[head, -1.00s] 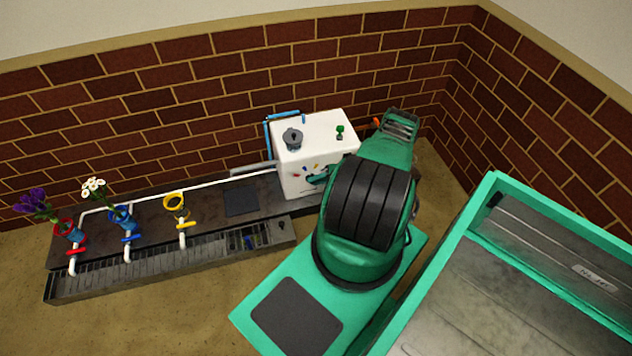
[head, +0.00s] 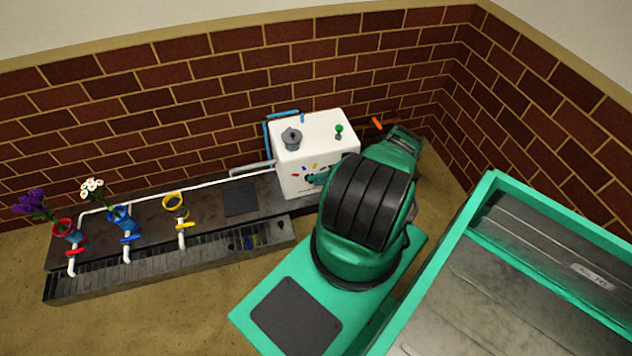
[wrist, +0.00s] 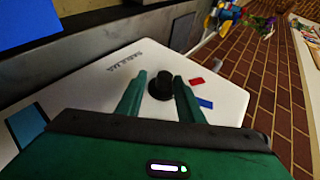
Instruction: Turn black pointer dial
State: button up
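The black dial (wrist: 160,86) sits on the white panel of the machine, with red and blue marks beside it. My gripper (wrist: 160,77) is open in the wrist view, with one green finger on each side of the dial. Narrow gaps seem to show between the fingers and the dial; I cannot tell whether either touches. The dial's pointer direction is not clear. In the head view, the white machine (head: 314,133) stands against the brick wall. Green fingertips (head: 318,179) show at its front face below coloured marks, and my arm hides the rest of the gripper.
A grey knob (head: 291,137) and a green-topped lever (head: 339,130) stand on the machine's top. To the left are a red vase (head: 69,233) with purple flowers, a blue vase (head: 121,218) with white flowers and a yellow ring holder (head: 173,202). The brick wall is close behind.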

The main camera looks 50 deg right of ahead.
jog(key=shift+o, duration=0.2)
jog(key=shift+a+r, duration=0.1)
jog(key=v, duration=1)
jog(key=shift+s+d, duration=0.15)
jog(key=shift+d, duration=0.1)
jog(key=shift+r, duration=0.1)
jog(key=w+a+g+h, duration=0.2)
jog(key=w+a+g, duration=0.1)
jog(key=w+a, duration=0.25)
notch_tip(320, 180, up, 5)
jog(key=s+a+n+g+h, duration=0.1)
jog(key=n+g+h, duration=0.1)
jog(key=n+h, duration=0.15)
jog(key=x, duration=1)
jog(key=shift+d+m+h, duration=0.25)
jog(key=shift+m+h, duration=0.1)
jog(key=shift+m, duration=0.1)
grip_shut()
